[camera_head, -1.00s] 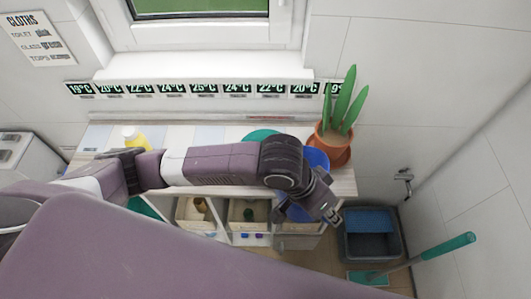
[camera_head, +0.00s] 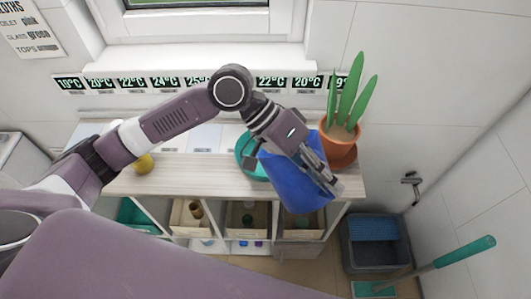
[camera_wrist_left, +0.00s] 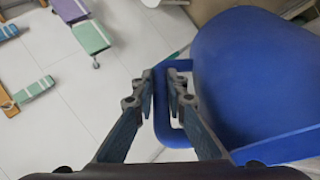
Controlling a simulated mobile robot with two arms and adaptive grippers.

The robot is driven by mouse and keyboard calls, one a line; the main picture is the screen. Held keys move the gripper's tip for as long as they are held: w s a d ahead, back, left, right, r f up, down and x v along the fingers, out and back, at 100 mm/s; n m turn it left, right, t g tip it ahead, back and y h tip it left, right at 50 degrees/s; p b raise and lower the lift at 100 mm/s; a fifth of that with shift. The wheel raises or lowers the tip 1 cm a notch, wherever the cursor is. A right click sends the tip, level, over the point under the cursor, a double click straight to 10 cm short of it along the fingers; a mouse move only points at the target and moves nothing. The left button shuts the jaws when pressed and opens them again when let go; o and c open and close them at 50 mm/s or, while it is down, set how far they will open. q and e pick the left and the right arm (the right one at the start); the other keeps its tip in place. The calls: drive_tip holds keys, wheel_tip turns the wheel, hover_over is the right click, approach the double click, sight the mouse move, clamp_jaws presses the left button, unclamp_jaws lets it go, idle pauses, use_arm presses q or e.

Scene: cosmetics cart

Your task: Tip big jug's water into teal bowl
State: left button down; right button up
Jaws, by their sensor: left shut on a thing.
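The big jug (camera_head: 288,183) is blue and hangs in front of the counter's right part, looking tilted in the head view. My left gripper (camera_head: 328,182) is shut on its handle. In the left wrist view the fingers (camera_wrist_left: 160,90) close around the handle bar and the blue jug body (camera_wrist_left: 250,75) fills the right side. The teal bowl (camera_head: 243,155) sits on the counter just left of the jug, partly hidden by my left arm and the jug. I see no water. My right gripper is not in view.
A potted plant (camera_head: 340,148) stands at the counter's (camera_head: 190,180) right end, close to the gripper. A yellow item (camera_head: 144,163) is at the left. Open bins fill the shelf below. A blue-grey bucket (camera_head: 374,243) and a teal-handled mop (camera_head: 464,251) are on the right.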

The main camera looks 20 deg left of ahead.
sight(320, 162)
use_arm(q)
drive_tip(key=shift+w+a+r+g+h+b, duration=0.4)
drive_tip(key=shift+h+b, duration=0.3)
drive_tip(key=shift+b, duration=0.7)
drive_tip(key=shift+w+a+r+n, duration=0.25)
drive_tip(key=shift+a+r+n, duration=0.05)
drive_tip(key=shift+a+r, duration=0.05)
drive_tip(key=shift+w+a+r+h+b, duration=0.2)
drive_tip(key=shift+r+h+b, duration=0.2)
drive_tip(key=shift+b, duration=0.15)
drive_tip(key=shift+w+a+r+g+h+b, duration=0.15)
drive_tip(key=shift+a+r+g+h+b, duration=0.15)
drive_tip(key=shift+r+g+b, duration=0.1)
drive_tip(key=shift+w+a, duration=0.1)
drive_tip(key=shift+b, duration=0.3)
drive_tip(key=shift+a, duration=0.1)
drive_tip(key=shift+w+r+h, duration=0.1)
drive_tip(key=shift+w+h, duration=0.05)
drive_tip(key=shift+h, duration=0.15)
